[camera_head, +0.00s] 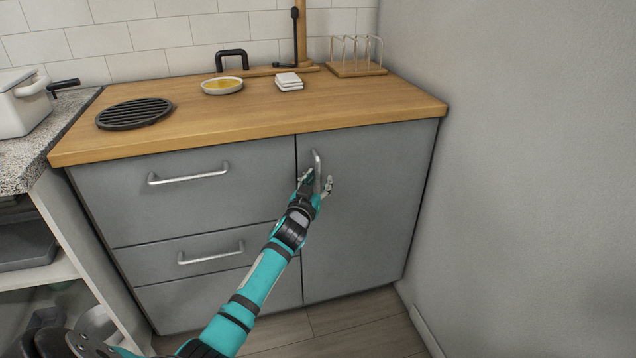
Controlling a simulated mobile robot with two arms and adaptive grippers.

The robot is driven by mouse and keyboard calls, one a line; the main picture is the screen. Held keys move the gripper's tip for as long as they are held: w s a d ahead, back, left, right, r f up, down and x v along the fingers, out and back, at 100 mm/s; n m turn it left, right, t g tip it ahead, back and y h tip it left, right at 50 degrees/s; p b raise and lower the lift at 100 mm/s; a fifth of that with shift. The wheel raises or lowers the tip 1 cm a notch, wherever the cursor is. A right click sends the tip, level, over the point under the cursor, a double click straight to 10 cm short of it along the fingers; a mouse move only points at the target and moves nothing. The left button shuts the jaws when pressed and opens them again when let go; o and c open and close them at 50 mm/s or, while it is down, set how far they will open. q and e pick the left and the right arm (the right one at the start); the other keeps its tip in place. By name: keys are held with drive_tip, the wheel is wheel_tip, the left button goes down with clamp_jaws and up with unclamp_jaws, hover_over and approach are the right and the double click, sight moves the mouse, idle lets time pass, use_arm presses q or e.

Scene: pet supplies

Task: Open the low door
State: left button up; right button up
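The low door (370,220) is a grey cabinet front at the right of the base unit, and it is closed. Its vertical metal handle (317,160) sits near the door's upper left edge. My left gripper (317,183) is at the lower part of this handle, with its fingers apart, one on each side of it. Whether either finger touches the handle I cannot tell. The handle's lower end is partly hidden by the gripper. My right gripper is not in view.
Drawers (190,200) with bar handles are left of the door. The wooden worktop (350,105) above carries a black grate (134,113), a yellow-filled dish (222,86), white squares (288,81) and a rack (356,66). A grey wall (530,180) stands close on the right.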

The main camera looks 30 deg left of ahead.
use_arm(q)
drive_tip(key=shift+c, duration=0.4)
clamp_jaws()
drive_tip(key=shift+f, duration=0.1)
